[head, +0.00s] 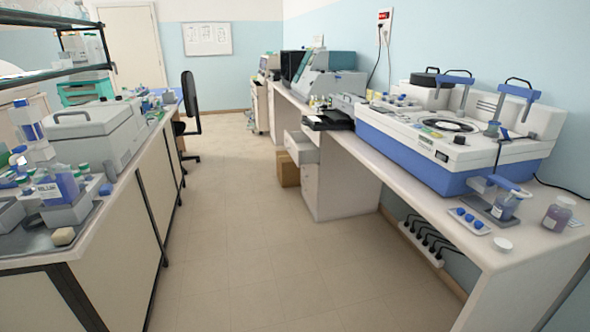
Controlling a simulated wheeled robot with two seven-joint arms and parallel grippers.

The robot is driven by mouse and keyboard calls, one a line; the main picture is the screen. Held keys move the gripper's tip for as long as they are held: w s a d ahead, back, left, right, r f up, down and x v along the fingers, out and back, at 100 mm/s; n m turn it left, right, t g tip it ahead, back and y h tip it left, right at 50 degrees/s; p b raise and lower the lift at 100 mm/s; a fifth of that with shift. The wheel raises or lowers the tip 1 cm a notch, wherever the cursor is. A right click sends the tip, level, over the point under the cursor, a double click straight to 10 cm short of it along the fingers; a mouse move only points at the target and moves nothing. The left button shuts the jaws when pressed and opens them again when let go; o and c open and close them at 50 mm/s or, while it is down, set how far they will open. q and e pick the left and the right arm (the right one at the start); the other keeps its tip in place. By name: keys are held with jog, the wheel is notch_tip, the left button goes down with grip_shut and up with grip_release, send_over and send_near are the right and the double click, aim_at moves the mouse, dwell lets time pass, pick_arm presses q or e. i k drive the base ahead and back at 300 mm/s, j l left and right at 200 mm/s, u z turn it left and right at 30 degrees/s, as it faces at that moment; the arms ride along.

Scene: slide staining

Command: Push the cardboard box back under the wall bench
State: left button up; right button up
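The cardboard box (288,169) is a small brown box on the floor in the middle distance. It stands beside the far side of the white drawer unit, which hides part of it, and it sticks out into the aisle. The wall bench (365,137) runs along the right wall, with a pale top and open space beneath parts of it. I cannot tell how far the box reaches under the bench. Neither of my grippers shows in the head view.
The tiled aisle (235,230) is clear. A black chair (188,110) stands at the left bench (125,190).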

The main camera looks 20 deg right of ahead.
aim_at(289, 175)
jog(key=i, duration=5.65)
jog(key=j+u, duration=0.05)
jog(key=j, duration=0.3)
